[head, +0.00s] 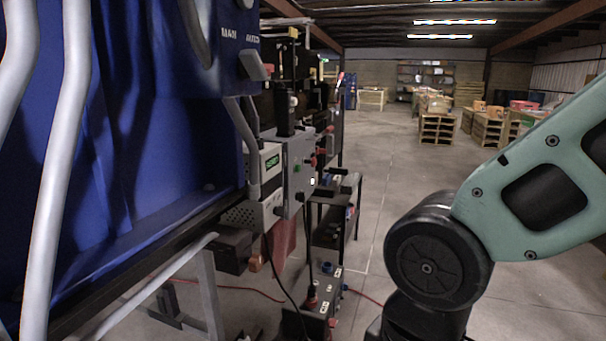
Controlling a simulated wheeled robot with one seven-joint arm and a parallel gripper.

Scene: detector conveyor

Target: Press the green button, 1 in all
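A grey control box (287,170) is mounted beside the blue machine, left of the picture's middle. A small green spot (297,168) on its front looks like the green button, but it is too small to tell whether it is pressed. Small red knobs or buttons (313,161) stick out at the box's right side. My arm shows at the right, well apart from the box. My gripper is out of view.
A white unit with a green display (272,161) adjoins the control box. The blue machine (140,140) and its pale pipes fill the left. A dark shelf rack (335,215) stands just right of the box. Cables lie on the floor. The middle floor (385,170) is clear.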

